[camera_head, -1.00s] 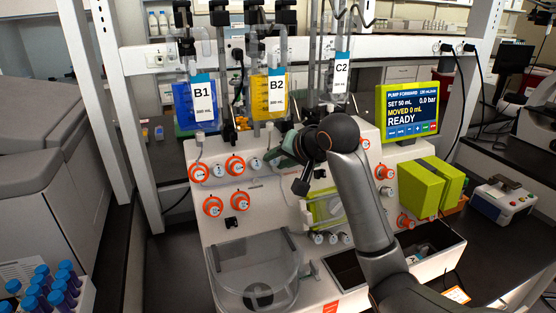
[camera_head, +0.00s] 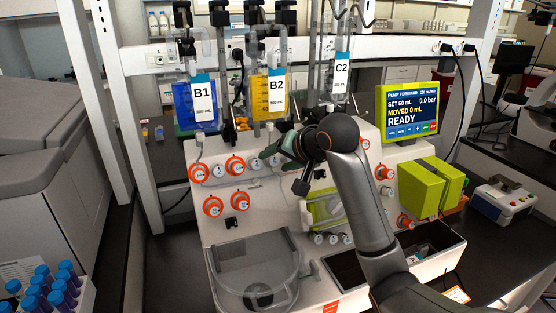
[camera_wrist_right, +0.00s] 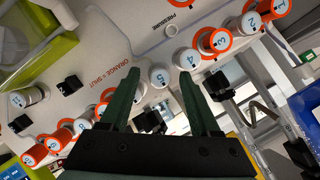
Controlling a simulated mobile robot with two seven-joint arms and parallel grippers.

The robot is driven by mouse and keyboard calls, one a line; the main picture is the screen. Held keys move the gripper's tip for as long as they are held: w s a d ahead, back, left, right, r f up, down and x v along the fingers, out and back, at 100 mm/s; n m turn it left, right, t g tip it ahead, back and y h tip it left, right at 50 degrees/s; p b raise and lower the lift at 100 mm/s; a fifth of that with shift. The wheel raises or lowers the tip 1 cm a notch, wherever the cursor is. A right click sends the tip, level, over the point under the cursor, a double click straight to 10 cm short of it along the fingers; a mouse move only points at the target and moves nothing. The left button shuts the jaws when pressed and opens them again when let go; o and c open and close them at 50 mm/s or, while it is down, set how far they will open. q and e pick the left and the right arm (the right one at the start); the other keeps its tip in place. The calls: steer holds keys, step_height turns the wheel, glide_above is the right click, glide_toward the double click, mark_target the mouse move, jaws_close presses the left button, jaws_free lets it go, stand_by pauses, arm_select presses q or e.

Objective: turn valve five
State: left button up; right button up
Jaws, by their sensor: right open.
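Valve five (camera_wrist_right: 160,78) is a white knob marked 5 on the white panel in the right wrist view, with no orange ring showing around it. My right gripper (camera_wrist_right: 158,74) is open, its two dark green fingers pointing at the panel. Valve five shows between the fingertips, with a gap to each; I cannot tell how deep it sits between them. My left gripper is not in view.
Valve four (camera_wrist_right: 187,60), white, sits close beside the right-hand finger. Valve three (camera_wrist_right: 215,40) has an orange ring. Hanging bags B1 (camera_head: 185,112) and B2 (camera_head: 258,98) are behind the panel. The pump screen (camera_head: 410,112) reads READY. A clear round vessel (camera_head: 225,262) stands below.

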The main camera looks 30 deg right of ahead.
steer(key=v, duration=1.2)
steer(key=shift+s, duration=0.2)
steer(key=shift+r, duration=0.1)
